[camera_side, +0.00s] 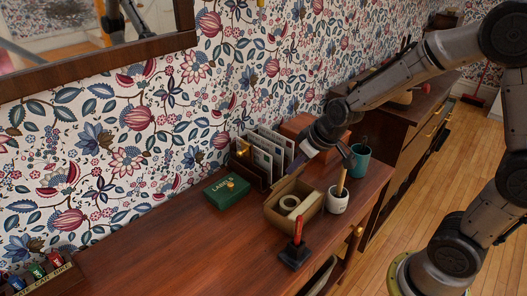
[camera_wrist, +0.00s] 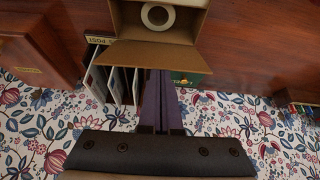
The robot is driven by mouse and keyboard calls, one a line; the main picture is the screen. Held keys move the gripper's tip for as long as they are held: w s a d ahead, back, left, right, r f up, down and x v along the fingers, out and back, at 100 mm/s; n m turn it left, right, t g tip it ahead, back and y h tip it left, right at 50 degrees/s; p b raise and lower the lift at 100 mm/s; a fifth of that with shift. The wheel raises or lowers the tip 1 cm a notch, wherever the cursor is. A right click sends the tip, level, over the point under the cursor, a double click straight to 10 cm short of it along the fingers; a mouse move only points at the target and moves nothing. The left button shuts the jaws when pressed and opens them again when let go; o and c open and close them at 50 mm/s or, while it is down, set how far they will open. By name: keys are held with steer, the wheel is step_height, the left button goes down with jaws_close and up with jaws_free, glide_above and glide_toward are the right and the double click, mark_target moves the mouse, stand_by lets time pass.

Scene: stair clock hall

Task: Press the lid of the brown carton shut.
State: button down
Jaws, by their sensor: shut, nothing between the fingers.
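The brown carton (camera_side: 283,222) stands open on the wooden top, with a pale tape roll (camera_side: 289,202) and a light block (camera_side: 306,207) inside. In the wrist view, the carton (camera_wrist: 203,28) is at the top, and its lid (camera_wrist: 137,55) stands out from its wall-side edge, open. The tape roll (camera_wrist: 158,16) shows inside. My gripper (camera_side: 291,172) is on the wall side of the carton, close to the lid. In the wrist view, the purple fingers (camera_wrist: 159,76) are together and empty, with their tips by the lid's outer edge. Whether they touch it I cannot tell.
A letter rack (camera_side: 262,160) and a green box (camera_side: 227,191) stand by the wall. A white pot (camera_side: 338,203), a teal cup (camera_side: 360,161) and a red-handled stamp (camera_side: 295,250) are close to the carton. The top at left is clear up to a tag rack (camera_side: 45,279).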

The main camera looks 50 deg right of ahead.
steer(key=s+f, duration=0.2)
steer(key=s, duration=0.1)
steer(key=s+f, duration=0.1)
steer(key=s, duration=0.1)
steer(key=shift+d+f, duration=0.1)
steer(key=shift+f, duration=0.05)
steer(key=shift+s+f, duration=0.35)
steer(key=shift+f, duration=0.15)
steer(key=shift+s+f, duration=0.4)
steer(key=shift+f, duration=0.25)
steer(key=shift+w+f, duration=0.1)
steer(key=shift+w, duration=0.05)
